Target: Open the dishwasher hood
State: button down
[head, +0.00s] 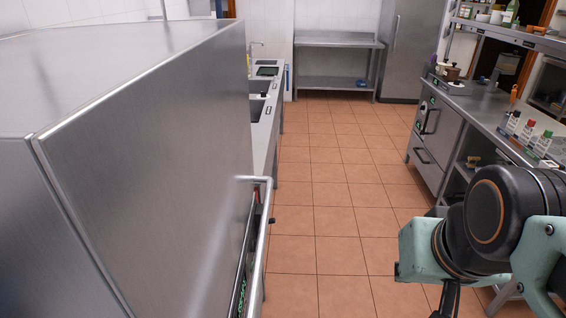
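The dishwasher hood (150,150) is a large brushed-steel box filling the left of the head view. Its top and two sides show. A steel bar handle (262,245) runs along its lower right edge, in front of a narrow dark strip. The hood's lower part is cut off by the frame. My arm, teal and black, is at the bottom right, apart from the handle, with floor between them. A dark piece of my gripper (449,300) shows at the bottom edge. Its fingertips are out of frame, so I cannot see whether it is open or shut.
A tiled floor aisle (325,180) is clear down the middle. A steel counter with sinks (264,105) stands beyond the hood. A steel shelf table (335,60) and a tall cabinet (408,50) are at the back. A counter with bottles (470,110) lines the right, close to my arm.

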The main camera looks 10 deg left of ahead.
aim_at(118, 140)
jog(key=u, duration=1)
